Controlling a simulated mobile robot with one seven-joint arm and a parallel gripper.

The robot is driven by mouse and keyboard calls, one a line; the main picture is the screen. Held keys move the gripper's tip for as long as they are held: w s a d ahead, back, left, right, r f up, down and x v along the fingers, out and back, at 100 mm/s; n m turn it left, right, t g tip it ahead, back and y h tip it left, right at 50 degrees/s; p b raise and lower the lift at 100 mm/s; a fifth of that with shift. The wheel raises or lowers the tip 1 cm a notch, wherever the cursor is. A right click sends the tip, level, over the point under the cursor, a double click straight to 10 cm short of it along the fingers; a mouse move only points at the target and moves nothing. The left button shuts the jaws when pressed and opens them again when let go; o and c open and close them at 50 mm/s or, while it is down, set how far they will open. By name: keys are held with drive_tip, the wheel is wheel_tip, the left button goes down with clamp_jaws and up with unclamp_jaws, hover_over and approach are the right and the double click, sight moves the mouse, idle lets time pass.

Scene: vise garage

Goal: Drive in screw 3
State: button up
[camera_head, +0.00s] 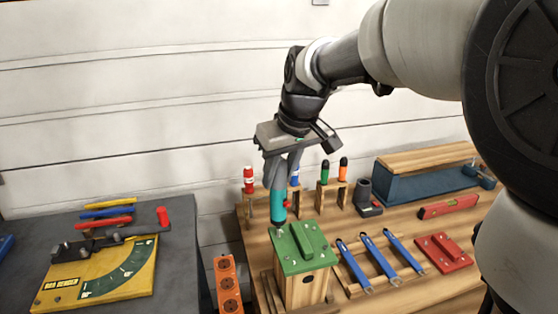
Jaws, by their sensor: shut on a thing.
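My gripper (275,178) points down and is shut on a teal-handled tool (278,205), seemingly a screwdriver. The tool hangs roughly upright over the back left part of a green lid (290,262). The lid lies on a small wooden box (302,289) with a dark round hole in its front. Small light spots that look like screw heads show on the lid, but I cannot tell which is screw 3. The tool's lower end is close to the lid's back left corner; I cannot tell whether it touches a screw.
Wooden stands with red (249,180), green (325,171) and orange-topped tools stand behind the box. Blue-handled tools (380,253) lie on a rack to its right, near a red block (443,252). A yellow bar bender (100,277) lies on the dark left table. An orange socket strip (228,285) stands between.

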drive_tip(key=shift+r+p, duration=2.6)
drive_tip(key=shift+r, duration=0.95)
